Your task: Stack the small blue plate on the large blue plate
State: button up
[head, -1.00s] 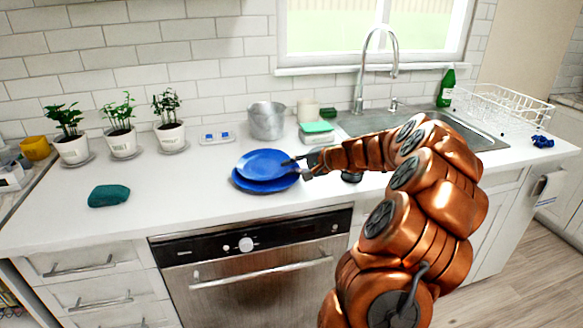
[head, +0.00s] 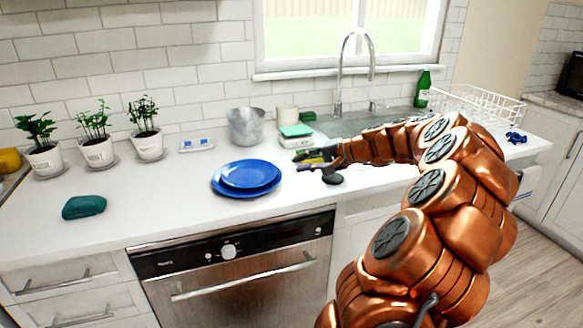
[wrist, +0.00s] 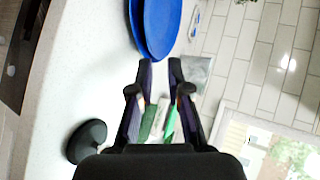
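The small blue plate (head: 249,174) lies on top of the large blue plate (head: 232,190) on the white counter, roughly centred, with the larger rim showing around it. In the wrist view the small blue plate (wrist: 163,25) and the large blue plate (wrist: 137,28) overlap at the top, beyond the fingertips. My gripper (head: 306,164) is to the right of the plates, apart from them. In the wrist view my gripper (wrist: 160,68) shows its two fingers spread with nothing between the tips.
A metal pot (head: 246,127) stands behind the plates. A sponge on a block (head: 296,131) and a dark round object (head: 333,178) are near my gripper. Three potted plants stand at the back left, and a teal cloth-like item (head: 84,207) lies front left.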

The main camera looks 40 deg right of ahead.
jog(key=shift+s+d+r, duration=0.15)
jog(key=shift+s, duration=0.2)
jog(key=s+a+f+n+g+y, duration=0.15)
jog(key=a+n+g, duration=0.25)
jog(key=a, duration=1.2)
jog(key=s+a+f+n+g+y, duration=0.1)
jog(key=s+a+n+g, duration=0.25)
jog(key=a, duration=1.15)
jog(key=s+a+f+n+g+h, duration=0.35)
jog(key=s+a, duration=0.35)
jog(key=s, duration=0.3)
jog(key=s+d+f+n+g+h, duration=0.1)
jog(key=s+f+h, duration=0.1)
jog(key=s, duration=0.5)
jog(key=s+d+f+n+g+h, duration=0.1)
jog(key=s+f, duration=0.2)
jog(key=s, duration=0.4)
jog(key=shift+s+n+g+h, duration=0.3)
jog(key=shift+s+g+h, duration=0.1)
